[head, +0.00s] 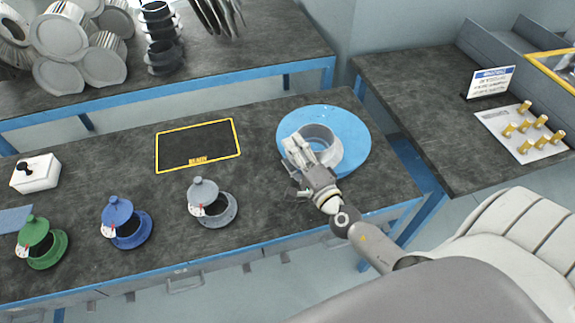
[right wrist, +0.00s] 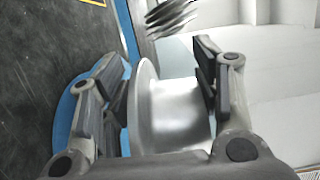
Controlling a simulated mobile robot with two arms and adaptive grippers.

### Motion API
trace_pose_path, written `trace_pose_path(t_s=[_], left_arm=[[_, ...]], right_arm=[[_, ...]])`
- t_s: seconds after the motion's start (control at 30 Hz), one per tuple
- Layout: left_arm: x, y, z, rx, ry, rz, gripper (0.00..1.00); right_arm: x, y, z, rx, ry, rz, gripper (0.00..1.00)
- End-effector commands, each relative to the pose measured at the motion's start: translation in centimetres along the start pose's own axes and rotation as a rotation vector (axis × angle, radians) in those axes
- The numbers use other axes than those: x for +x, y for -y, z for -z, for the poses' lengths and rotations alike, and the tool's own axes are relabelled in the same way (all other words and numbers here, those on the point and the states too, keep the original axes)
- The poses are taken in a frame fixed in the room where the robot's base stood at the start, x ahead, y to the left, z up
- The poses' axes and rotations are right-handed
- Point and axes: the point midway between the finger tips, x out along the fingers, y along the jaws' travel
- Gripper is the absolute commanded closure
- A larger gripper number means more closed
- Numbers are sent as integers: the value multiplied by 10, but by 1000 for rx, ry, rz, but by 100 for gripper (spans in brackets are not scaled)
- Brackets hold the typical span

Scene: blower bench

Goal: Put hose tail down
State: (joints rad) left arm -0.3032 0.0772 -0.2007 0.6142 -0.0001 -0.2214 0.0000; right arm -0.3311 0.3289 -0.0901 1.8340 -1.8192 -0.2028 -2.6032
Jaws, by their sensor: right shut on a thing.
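The hose tail, a silver flanged metal tube (head: 322,142), is over the blue round disc (head: 352,120) at the right end of the bench. My right gripper (head: 297,150) is at its left side and shut on it. In the right wrist view, the hose tail (right wrist: 176,112) sits between the two dark fingers, its flange toward the left finger. The blue disc (right wrist: 66,110) shows behind the left finger. I cannot tell whether the hose tail touches the disc. My left gripper is not in view.
A yellow-framed dark mat (head: 198,144) lies empty left of the disc. Grey (head: 212,205), blue (head: 126,224) and green (head: 42,243) lidded flanged pots stand along the front. A white box (head: 37,173) is at far left. Brass pieces (head: 524,127) stand on the right-hand bench.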

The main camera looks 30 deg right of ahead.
Motion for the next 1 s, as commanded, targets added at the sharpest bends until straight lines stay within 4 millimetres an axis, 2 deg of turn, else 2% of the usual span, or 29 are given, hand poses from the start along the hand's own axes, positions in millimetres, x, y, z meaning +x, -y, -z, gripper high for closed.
trace_pose_path(t_s=[0.03,0.17,0.33,0.5,0.93,0.97,1.0], left_arm=[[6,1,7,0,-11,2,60],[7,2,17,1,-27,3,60],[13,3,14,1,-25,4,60],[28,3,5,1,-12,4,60],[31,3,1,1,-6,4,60],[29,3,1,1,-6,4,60],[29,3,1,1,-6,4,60]], right_arm=[[5,-7,-3,-3,0,4,80],[10,-14,-7,-1,-2,3,80],[17,-25,-13,-2,0,3,80],[17,-53,-12,-5,0,3,80],[17,-58,-12,-1,-1,4,80],[16,-58,-12,0,-1,1,39],[16,-57,-12,0,-1,1,34]])
